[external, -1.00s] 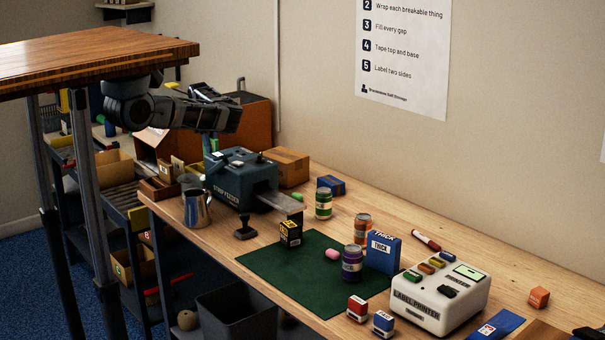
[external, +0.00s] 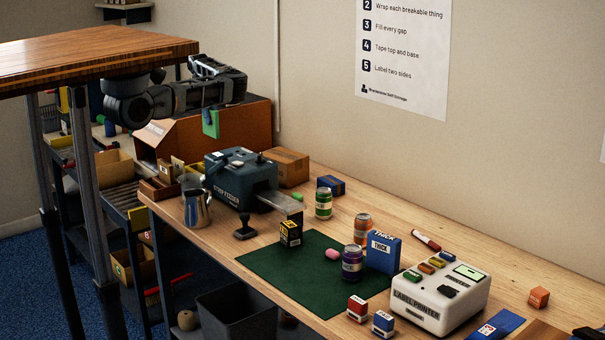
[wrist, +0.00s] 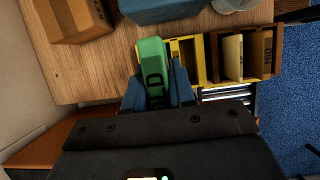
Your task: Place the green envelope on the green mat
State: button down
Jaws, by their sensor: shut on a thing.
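The green envelope (external: 210,124) hangs below my gripper (external: 208,108), above and behind the strip feeder. The green mat (external: 275,275) lies flat on the workbench, well to the lower right of my gripper. The mat is not in the wrist view.
The strip feeder (external: 240,178) stands between my gripper and the mat. The mat's left and front parts are clear.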

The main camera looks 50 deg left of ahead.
jog(key=shift+m, duration=0.3)
jog(key=w+d, duration=0.2)
jog(key=d, duration=0.2)
jog(key=w+d, duration=0.1)
jog(key=d, duration=0.3)
jog(key=w+d, duration=0.2)
jog(key=d, duration=0.2)
jog(key=shift+w+f+b, duration=0.1)
jog(key=shift+w+b, duration=0.2)
jog(key=shift+w, duration=0.05)
jog(key=s+d+m+b, duration=0.2)
jog(key=d, duration=3.5)
jog(key=s+d+m+g+b, duration=0.1)
jog(key=s+d, duration=1.6)
jog(key=d, duration=0.3)
jog(key=s+d+m+b, duration=0.1)
jog(key=s+d, duration=0.2)
jog(key=s, duration=0.6)
jog(key=s+d, duration=0.4)
jog(key=s, duration=0.6)
jog(key=shift+g, duration=0.4)
jog(key=shift+w+a+f+p, duration=0.25)
jog(key=shift+w+a+f, duration=0.7)
jog(key=shift+w+f, duration=1.35)
jog(key=shift+w+a+f+p, duration=0.3)
jog(key=shift+w+a+f, duration=0.9)
jog(key=shift+f, duration=1.9)
jog(key=shift+w+a+f+p, duration=0.25)
jog(key=shift+w+a+f, duration=0.5)
jog(key=shift+w+f, duration=1.6)
